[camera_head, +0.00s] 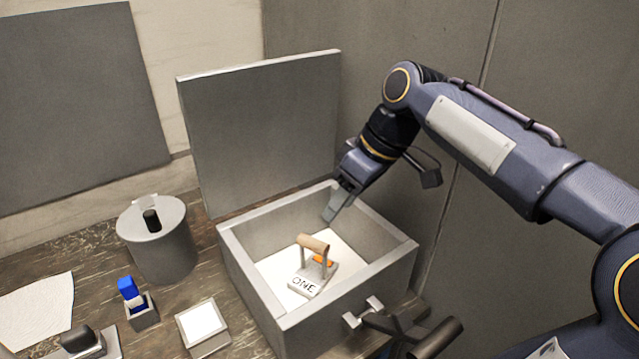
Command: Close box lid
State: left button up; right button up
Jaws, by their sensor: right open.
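A grey box (252,259) stands on the wooden table with its lid (262,127) raised upright at the back. Inside the box, on its white floor, lies a block marked "ONE" (305,284) with a wooden handle. My right gripper (332,212) points down over the back right part of the box's opening, in front of the raised lid. It is open and holds nothing.
A grey canister (160,249) with a black knob stands left of the box. A blue-topped item (137,303), a small white-topped block (202,325) and a black-handled stamp (84,343) sit at the front left. A grey wall stands close behind and right.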

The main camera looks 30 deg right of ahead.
aim_at(257, 132)
jog(key=k, duration=1)
